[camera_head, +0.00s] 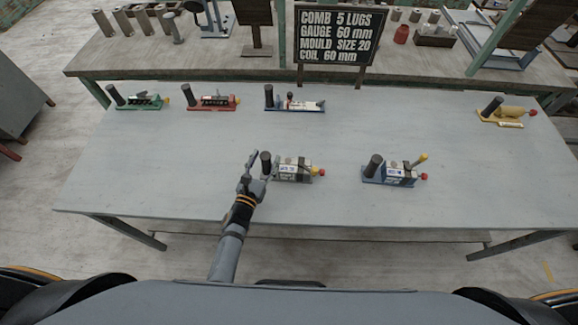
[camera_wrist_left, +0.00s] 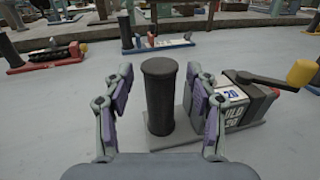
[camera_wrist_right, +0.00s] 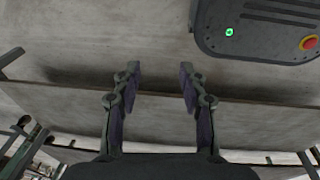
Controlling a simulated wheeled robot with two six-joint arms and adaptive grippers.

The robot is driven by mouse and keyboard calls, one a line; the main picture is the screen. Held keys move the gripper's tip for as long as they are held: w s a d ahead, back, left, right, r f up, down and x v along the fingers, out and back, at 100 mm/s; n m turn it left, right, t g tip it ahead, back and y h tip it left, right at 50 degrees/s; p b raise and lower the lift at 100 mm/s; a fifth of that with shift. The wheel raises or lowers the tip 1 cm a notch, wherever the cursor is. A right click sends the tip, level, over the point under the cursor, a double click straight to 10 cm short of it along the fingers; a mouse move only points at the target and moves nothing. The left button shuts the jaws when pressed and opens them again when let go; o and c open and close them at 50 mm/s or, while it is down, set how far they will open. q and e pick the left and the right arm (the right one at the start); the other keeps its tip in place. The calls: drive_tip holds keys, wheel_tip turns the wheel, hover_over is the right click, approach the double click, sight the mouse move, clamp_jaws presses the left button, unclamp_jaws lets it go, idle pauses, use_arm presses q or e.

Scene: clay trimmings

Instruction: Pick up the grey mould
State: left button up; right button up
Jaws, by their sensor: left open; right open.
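The grey mould (camera_head: 291,171) lies near the middle front of the table, with a dark upright cylinder handle (camera_head: 265,163) at its left end and a red knob at its right. In the left wrist view its body (camera_wrist_left: 232,103) carries a "20" label and a lever with a yellow end. My left gripper (camera_head: 254,168) is open beside the handle. In the left wrist view the handle (camera_wrist_left: 160,97) stands between the open fingers, with gaps showing on both sides. My right gripper (camera_wrist_right: 160,82) is open and empty; the head view does not show it.
A blue mould (camera_head: 397,177) with a raised yellow-ended lever lies to the right. Green (camera_head: 140,102), red (camera_head: 212,103), blue-and-white (camera_head: 295,106) and yellow (camera_head: 508,114) moulds line the back. A black sign (camera_head: 335,36) stands behind. The table's front left is clear.

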use_arm(q)
drive_tip(key=shift+w+d+f, duration=0.15)
drive_tip(key=shift+w, duration=0.45)
drive_tip(key=shift+s, duration=0.15)
drive_tip(key=c, duration=0.3)
clamp_jaws()
